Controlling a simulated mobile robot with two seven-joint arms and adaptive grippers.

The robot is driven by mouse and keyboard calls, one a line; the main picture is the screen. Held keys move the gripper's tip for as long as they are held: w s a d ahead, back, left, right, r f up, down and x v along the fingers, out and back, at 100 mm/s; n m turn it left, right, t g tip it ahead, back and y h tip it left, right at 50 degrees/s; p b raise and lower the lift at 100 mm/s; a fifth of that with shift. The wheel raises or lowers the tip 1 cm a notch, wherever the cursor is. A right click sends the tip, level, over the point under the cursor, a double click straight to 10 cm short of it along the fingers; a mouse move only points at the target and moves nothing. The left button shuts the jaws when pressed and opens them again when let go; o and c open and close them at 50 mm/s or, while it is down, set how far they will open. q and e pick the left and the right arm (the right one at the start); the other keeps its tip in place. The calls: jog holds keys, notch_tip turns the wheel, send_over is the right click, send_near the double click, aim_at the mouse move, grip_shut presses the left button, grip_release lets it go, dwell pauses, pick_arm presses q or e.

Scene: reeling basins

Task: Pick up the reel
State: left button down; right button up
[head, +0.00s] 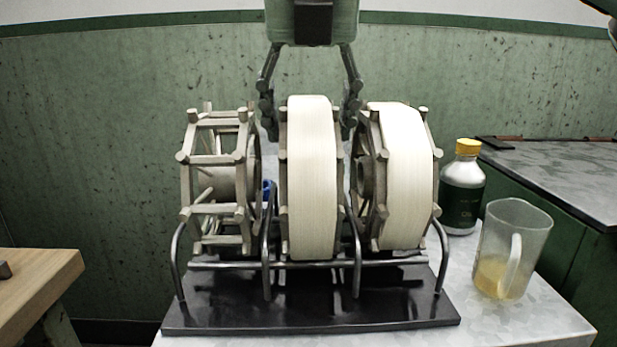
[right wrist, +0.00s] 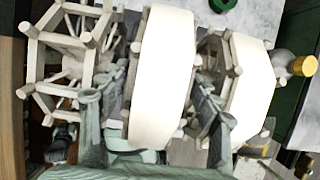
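Three reels stand upright in a dark metal rack (head: 310,322) in the head view. The middle reel (head: 312,180) and the right reel (head: 408,180) carry wide bands of cream thread; the left reel (head: 215,208) is a bare wooden frame. My right gripper (head: 308,130) comes down from the top, with one finger on each side of the middle reel's upper part. In the right wrist view its fingers (right wrist: 160,92) straddle the middle reel (right wrist: 160,70) with a gap visible on the left, so it looks open. The reel rests in the rack. My left gripper is not in view.
A bottle with a yellow cap (head: 463,190) and a clear jug with yellowish liquid (head: 512,250) stand right of the rack. A grey-topped counter (head: 565,175) is at the right and a wooden table (head: 35,285) at the left. The neighbouring reels stand close to the fingers.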

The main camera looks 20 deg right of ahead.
jog(key=shift+r, duration=0.1)
jog(key=c, duration=0.8)
